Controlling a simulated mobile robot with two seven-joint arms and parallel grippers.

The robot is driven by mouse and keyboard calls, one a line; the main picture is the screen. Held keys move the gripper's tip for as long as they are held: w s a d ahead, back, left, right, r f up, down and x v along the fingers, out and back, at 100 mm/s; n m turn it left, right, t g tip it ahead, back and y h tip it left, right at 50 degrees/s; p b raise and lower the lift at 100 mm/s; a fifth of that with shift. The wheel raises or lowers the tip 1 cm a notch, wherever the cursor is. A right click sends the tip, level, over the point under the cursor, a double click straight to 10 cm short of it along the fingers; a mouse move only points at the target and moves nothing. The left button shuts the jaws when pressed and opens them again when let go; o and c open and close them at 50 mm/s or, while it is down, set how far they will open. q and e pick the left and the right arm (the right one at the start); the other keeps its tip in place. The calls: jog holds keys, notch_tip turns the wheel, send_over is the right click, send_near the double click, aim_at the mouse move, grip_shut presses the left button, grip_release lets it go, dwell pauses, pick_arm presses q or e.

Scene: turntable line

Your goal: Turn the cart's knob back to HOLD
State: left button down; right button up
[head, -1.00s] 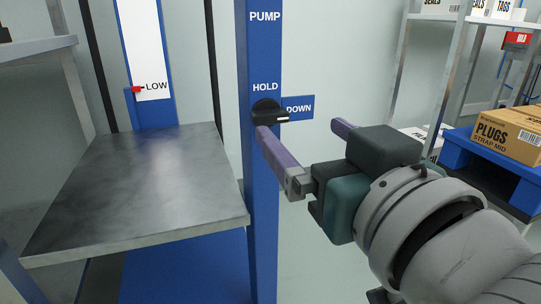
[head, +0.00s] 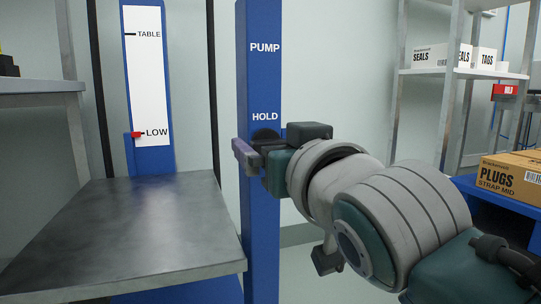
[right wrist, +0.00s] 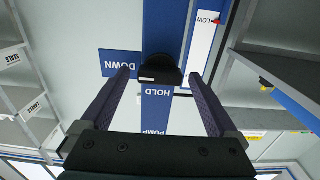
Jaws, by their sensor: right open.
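The black knob (right wrist: 160,70) is on the cart's blue post (head: 260,85). In the right wrist view, which is upside down, its bar lies crosswise with the white mark at the end toward the DOWN label (right wrist: 121,64). The HOLD label (right wrist: 157,91) is beside it on the post. In the head view the knob (head: 265,133) is mostly hidden behind my right gripper (head: 244,155). My right gripper is open, its purple fingers on either side of the knob with gaps showing. My left gripper is not in view.
The cart's metal platform (head: 130,235) is left of the post, with the red pointer (head: 136,135) at LOW on the white scale. Shelving (head: 460,72) with boxes and a PLUGS carton (head: 512,176) on a blue stand are at the right.

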jog(key=shift+c, duration=1.4)
jog(key=c, duration=1.1)
